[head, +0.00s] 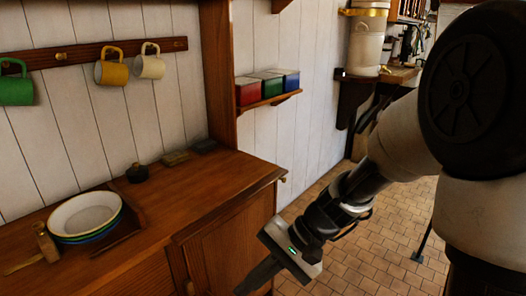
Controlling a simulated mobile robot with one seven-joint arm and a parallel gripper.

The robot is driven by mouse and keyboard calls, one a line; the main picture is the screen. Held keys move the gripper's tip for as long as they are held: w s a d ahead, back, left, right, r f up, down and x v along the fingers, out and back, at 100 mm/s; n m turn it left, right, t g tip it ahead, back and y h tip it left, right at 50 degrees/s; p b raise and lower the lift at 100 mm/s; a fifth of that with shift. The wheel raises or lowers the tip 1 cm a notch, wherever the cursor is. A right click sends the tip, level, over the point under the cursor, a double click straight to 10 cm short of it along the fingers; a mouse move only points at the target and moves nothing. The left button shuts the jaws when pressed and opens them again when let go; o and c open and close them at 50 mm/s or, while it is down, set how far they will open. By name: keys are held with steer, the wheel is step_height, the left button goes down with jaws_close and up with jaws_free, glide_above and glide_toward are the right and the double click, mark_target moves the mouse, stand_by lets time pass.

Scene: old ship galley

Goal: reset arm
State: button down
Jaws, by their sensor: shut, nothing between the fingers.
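My gripper (258,276) is at the lower middle of the head view, at the end of my arm. It hangs in front of the wooden cabinet (225,245), pointing down and to the left. Its fingers are together and hold nothing that shows. My arm comes in from the right side and reaches down towards the middle. I cannot tell from this view how far the fingertips are from the cabinet front.
Mugs (112,71) hang from a wall rail. Coloured tins (268,86) sit on a small shelf (270,102). A white container (366,45) stands farther back. Tiled floor (340,262) lies right of the cabinet.

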steer(key=s+d+r+n+t+h, duration=0.2)
steer(key=s+d+r+t+h, duration=0.15)
steer(key=d+r, duration=0.4)
steer(key=s+d+r+n+t+h, duration=0.35)
steer(key=d+r+h, duration=0.2)
steer(key=d, duration=0.35)
step_height(320, 180, up, 17)
steer(key=p, duration=1.6)
steer(key=shift+w+d+f+m, duration=0.2)
steer(key=shift+d+m, duration=0.05)
steer(key=shift+m, duration=0.2)
steer(key=shift+a, duration=0.1)
